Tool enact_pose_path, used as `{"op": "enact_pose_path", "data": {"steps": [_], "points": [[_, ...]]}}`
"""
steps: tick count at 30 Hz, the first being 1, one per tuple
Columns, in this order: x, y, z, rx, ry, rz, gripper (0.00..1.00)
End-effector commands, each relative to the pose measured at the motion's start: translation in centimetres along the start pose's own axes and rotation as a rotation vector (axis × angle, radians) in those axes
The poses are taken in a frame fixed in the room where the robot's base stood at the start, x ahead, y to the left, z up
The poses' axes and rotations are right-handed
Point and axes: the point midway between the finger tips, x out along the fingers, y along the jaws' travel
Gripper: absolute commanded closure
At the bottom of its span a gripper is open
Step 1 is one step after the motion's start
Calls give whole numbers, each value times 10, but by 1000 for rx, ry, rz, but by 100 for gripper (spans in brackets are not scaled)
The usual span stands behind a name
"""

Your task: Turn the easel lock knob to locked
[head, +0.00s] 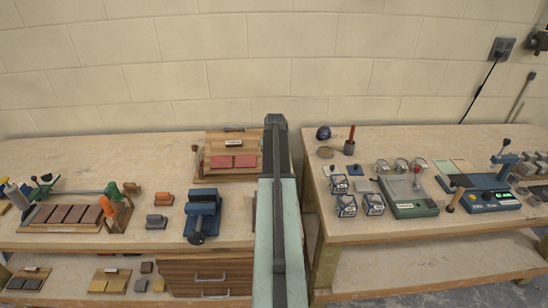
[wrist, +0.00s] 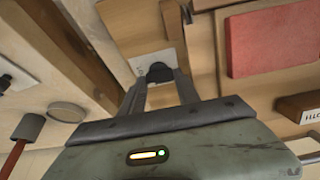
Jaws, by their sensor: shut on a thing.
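My gripper (wrist: 161,78) is shut on a small dark knob (wrist: 158,72) in the wrist view. The knob stands in front of a pale plate (wrist: 148,60) on the wooden easel (wrist: 202,50). Its pointer and any lock marking are too small or hidden to read. The easel also shows in the head view (head: 218,140), at the back of the left bench, with red tiles (head: 233,161) on it. There my arm hides the easel's right side, the knob and the gripper fingers.
The left bench holds a blue clamp-like tool (head: 202,213) and a tile rack (head: 60,214). The right bench (head: 350,232) stands across a narrow gap, with a green device (head: 408,196), several small boxes and a red-handled tool (head: 350,140). The wall is close behind.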

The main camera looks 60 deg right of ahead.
Motion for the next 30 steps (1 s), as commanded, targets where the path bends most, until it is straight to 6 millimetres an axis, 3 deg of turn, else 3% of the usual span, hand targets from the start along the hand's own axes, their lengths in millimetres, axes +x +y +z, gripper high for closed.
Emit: {"op": "enact_pose_path", "data": {"steps": [7,8,9,10,30], "points": [[0,0,1,2,-3,-1,100],[0,0,1,2,-3,-1,54],[0,0,1,1,-2,-1,42],[0,0,1,1,-2,-1,40],[0,-1,0,-53,0,-28,40]]}}
